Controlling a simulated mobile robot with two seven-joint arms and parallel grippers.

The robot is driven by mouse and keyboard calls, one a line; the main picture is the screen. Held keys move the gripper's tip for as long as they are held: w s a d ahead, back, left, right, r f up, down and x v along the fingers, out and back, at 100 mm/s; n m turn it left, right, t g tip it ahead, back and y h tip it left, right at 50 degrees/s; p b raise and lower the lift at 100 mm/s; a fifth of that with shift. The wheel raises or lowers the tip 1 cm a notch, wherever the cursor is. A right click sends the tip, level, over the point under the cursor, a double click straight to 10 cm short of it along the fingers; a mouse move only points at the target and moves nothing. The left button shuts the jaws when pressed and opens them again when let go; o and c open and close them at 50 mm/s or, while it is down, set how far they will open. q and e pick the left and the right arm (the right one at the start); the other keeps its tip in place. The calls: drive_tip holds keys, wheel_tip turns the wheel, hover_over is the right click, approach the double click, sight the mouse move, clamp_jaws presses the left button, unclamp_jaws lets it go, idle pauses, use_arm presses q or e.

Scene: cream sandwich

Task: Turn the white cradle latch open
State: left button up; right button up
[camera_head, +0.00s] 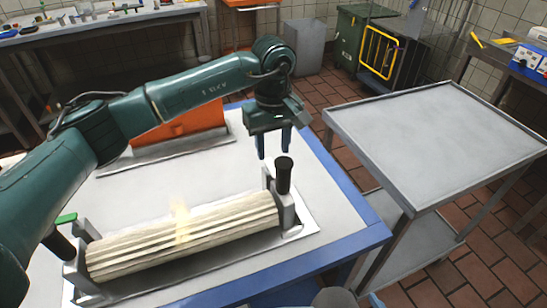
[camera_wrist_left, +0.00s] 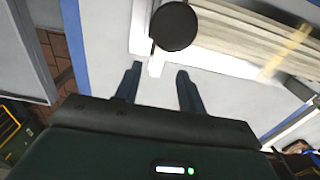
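A pale ribbed roll (camera_head: 185,238) lies lengthwise in a white cradle (camera_head: 292,214) on the table. An upright black-knobbed latch handle (camera_head: 284,175) stands at the cradle's right end; its round black top shows in the left wrist view (camera_wrist_left: 175,27). My left gripper (camera_head: 274,150) is open and empty, fingers pointing down, just behind and above this handle and apart from it. In the left wrist view, the open fingers (camera_wrist_left: 158,80) sit below the knob. Another dark handle (camera_head: 60,246) with a green piece is at the cradle's left end, partly beside my arm.
The white table has a blue edge (camera_head: 340,190). An orange box (camera_head: 190,123) stands on a plate behind the cradle. A bare grey steel table (camera_head: 430,135) is at the right, across a gap of brick floor. My left arm spans the view above the cradle.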

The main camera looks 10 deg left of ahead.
sight(273, 168)
use_arm(q)
drive_tip(key=shift+f, duration=2.4)
clamp_jaws()
